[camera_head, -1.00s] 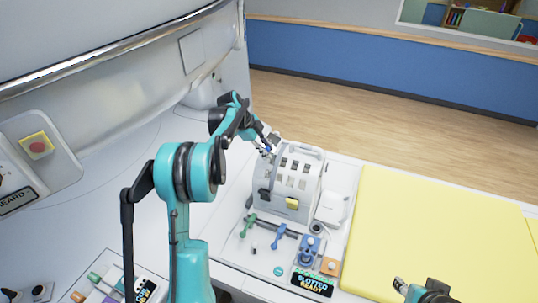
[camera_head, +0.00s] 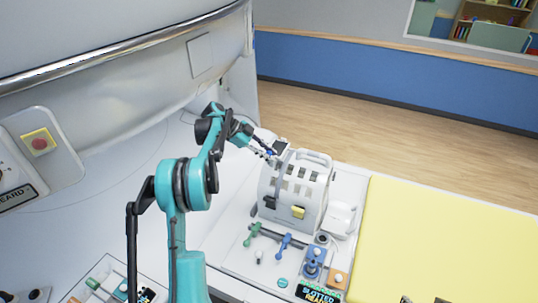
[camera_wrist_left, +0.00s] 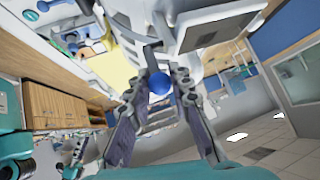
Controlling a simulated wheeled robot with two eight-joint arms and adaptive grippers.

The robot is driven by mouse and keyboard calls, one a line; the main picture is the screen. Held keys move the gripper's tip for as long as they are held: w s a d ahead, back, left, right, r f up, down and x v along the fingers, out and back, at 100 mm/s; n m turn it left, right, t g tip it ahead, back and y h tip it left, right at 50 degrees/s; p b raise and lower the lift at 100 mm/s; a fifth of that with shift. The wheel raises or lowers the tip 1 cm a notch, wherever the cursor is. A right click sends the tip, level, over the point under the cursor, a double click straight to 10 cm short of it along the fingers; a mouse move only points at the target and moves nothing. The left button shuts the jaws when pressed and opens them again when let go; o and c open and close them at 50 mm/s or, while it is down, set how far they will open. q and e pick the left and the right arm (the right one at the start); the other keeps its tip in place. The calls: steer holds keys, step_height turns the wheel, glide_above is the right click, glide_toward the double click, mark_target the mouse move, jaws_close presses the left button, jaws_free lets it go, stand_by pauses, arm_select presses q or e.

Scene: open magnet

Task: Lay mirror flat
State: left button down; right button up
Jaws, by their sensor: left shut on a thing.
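The white slotted head coil (camera_head: 296,188) stands on the white bench in the head view. A small dark mirror panel (camera_head: 281,147) in a pale frame sits tilted at its top back left. In the left wrist view the mirror shows as a grey square plate (camera_wrist_left: 214,30) at the top. My left gripper (camera_head: 268,152) is at the mirror's left side. In the wrist view its fingers (camera_wrist_left: 163,88) are shut on a round blue knob (camera_wrist_left: 159,84). Only dark tips of my right gripper (camera_head: 423,300) show at the bottom edge; its opening is unclear.
Green handle (camera_head: 252,233), blue handle (camera_head: 284,243) and a blue joystick-like part (camera_head: 313,262) lie in front of the coil. A white box (camera_head: 341,217) stands at its right. A yellow mat (camera_head: 440,240) lies farther right. The big white scanner wall (camera_head: 110,90) rises at left.

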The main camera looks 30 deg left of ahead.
arm_select(q)
steer(key=c, duration=1.3)
jaws_free()
steer(key=shift+c, duration=0.2)
steer(key=shift+a, duration=0.1)
steer(key=v, duration=1.2)
